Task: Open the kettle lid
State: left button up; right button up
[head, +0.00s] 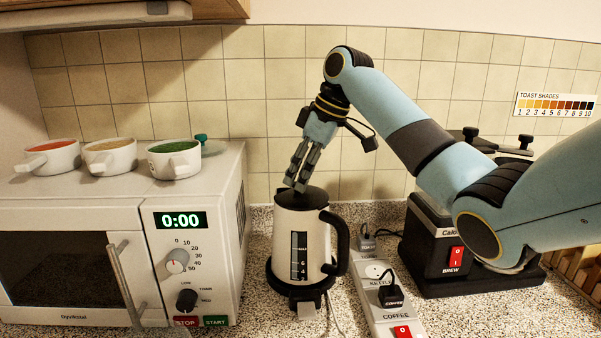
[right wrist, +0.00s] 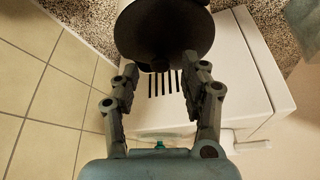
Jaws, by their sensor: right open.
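The kettle (head: 312,252) stands upright on its black base on the speckled counter. Its body is white with a dark level window, and its black handle (head: 342,245) is on the right. The black lid (head: 312,197) lies across the top and looks shut. My right gripper (head: 296,184) points down from above with its fingertips at the lid's left part; I cannot tell whether they touch. In the right wrist view the fingers (right wrist: 160,72) are apart with nothing between them, and the dark round lid (right wrist: 164,38) lies just beyond the tips. My left gripper is out of view.
A white microwave (head: 140,215) stands left of the kettle, with several cups and a teal knob (head: 201,139) on top. A power strip (head: 372,285) with plugs lies right of the kettle. A black coffee machine (head: 425,262) stands behind my right arm.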

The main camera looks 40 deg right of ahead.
jog(key=shift+w+a+f, duration=0.1)
jog(key=shift+f, duration=0.25)
jog(key=shift+c, duration=1.7)
jog(key=c, duration=0.4)
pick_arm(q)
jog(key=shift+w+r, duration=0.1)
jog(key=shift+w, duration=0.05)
pick_arm(e)
grip_shut()
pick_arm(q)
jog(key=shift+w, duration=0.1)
